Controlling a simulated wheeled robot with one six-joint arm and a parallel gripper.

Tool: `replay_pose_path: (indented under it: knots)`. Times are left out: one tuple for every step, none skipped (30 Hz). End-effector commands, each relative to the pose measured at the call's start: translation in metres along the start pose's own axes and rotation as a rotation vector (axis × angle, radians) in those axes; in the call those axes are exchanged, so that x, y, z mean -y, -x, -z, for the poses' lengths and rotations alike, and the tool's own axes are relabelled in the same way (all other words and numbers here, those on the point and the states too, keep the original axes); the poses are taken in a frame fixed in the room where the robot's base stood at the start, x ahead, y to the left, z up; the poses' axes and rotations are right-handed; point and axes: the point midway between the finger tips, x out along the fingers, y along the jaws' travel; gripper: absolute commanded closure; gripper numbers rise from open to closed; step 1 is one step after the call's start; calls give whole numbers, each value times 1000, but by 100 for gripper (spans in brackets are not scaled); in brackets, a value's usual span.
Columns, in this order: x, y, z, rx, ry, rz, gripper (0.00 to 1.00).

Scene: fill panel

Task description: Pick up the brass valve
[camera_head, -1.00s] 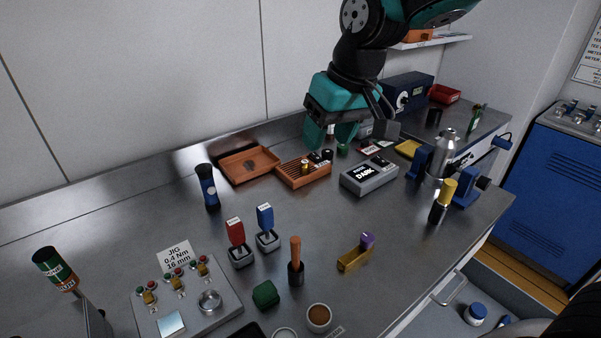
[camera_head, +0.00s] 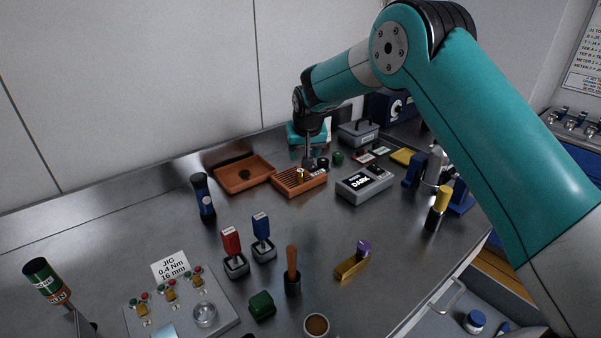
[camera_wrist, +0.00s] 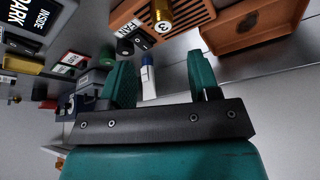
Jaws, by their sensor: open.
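A small brass valve (camera_head: 300,175) stands on the orange slotted rack (camera_head: 316,187) toward the back of the bench. In the wrist view, the brass valve (camera_wrist: 159,22) shows its end marked 3 at the top edge, on the slotted rack (camera_wrist: 196,14). My gripper (camera_head: 309,157) is just behind the rack in the head view, partly hidden by its own wrist. In the wrist view, my gripper (camera_wrist: 162,82) has its teal fingers spread apart with nothing held. The valve lies beyond the fingertips, clear of them.
An orange tray (camera_head: 222,185) is left of the rack, and a grey DARK box (camera_head: 362,194) right of it. A white and blue bottle (camera_wrist: 148,80) shows beyond the fingers.

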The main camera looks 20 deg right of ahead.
Motion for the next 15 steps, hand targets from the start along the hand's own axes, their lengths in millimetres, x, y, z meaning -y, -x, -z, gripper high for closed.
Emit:
replay_pose_path:
  knots:
    - [0, -8, 0, 3, 0, -1, 44]
    - [0, -13, 0, 3, 0, -1, 44]
    - [0, -18, 0, 2, 0, -1, 44]
    - [0, -22, 0, 2, 0, -1, 44]
    - [0, -24, 0, 0, 0, 0, 44]
    - [0, -27, 0, 0, 0, 0, 44]
    - [0, -29, 0, 0, 0, 0, 44]
    - [0, -30, 0, 0, 0, 0, 44]
    - [0, -32, -1, 1, 0, 0, 44]
    - [1, -34, -1, 2, 0, 0, 44]
    - [2, -37, -2, 3, 1, 0, 44]
    - [2, -42, -3, 4, 1, 0, 44]
    - [3, -47, -4, 3, 1, 0, 44]
    - [4, -51, -5, 4, 1, 0, 44]
    - [5, -57, -7, 5, 1, 0, 44]
